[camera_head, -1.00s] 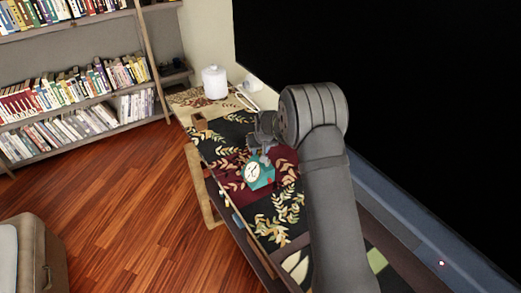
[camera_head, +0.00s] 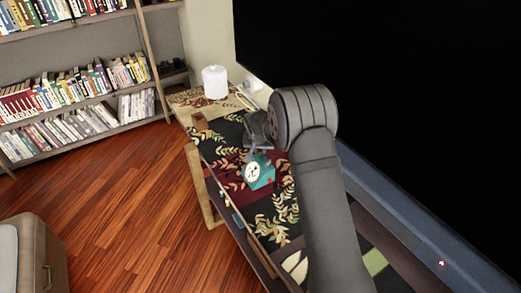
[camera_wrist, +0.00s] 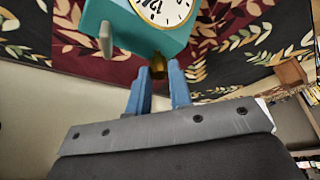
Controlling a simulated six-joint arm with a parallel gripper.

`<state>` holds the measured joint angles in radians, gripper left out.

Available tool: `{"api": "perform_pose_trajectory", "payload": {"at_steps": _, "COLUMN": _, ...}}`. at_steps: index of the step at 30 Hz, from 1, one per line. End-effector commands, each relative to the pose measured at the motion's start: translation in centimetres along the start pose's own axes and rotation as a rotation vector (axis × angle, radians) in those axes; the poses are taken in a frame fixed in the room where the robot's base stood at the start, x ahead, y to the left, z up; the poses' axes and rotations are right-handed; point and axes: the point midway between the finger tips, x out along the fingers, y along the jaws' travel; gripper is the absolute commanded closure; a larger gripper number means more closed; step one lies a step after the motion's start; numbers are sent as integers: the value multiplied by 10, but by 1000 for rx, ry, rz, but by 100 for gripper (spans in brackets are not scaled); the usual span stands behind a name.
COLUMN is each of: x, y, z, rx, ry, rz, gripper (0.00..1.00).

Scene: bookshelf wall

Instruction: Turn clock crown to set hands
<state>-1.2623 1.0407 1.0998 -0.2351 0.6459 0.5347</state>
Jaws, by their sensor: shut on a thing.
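The teal clock (camera_head: 259,173) stands on the patterned cloth, its white dial (camera_head: 252,172) facing the left front. In the wrist view the teal clock (camera_wrist: 172,42) is at the top, with its dial (camera_wrist: 163,8) cut off by the frame edge. A brass crown (camera_wrist: 158,66) sticks out of the clock's side. My gripper (camera_wrist: 158,76) has its two blue fingers on either side of the crown, shut on it. In the head view my gripper (camera_head: 256,145) is just behind the clock, its fingertips partly hidden.
A patterned cloth (camera_head: 270,225) covers the long table. A small brown box (camera_head: 200,120) and a white lidded jar (camera_head: 215,82) stand toward the far end. Bookshelves (camera_head: 75,90) line the left wall.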

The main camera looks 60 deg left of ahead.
Motion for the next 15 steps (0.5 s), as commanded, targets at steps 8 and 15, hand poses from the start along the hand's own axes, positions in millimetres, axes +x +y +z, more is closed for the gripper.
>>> {"api": "perform_pose_trajectory", "payload": {"at_steps": 8, "x": 0, "y": -2, "z": 0, "rx": 241, "ry": 0, "rz": 101, "gripper": 100}}
{"api": "perform_pose_trajectory", "payload": {"at_steps": 15, "x": 1, "y": -4, "z": -1, "rx": 454, "ry": 1, "rz": 188, "gripper": 100}}
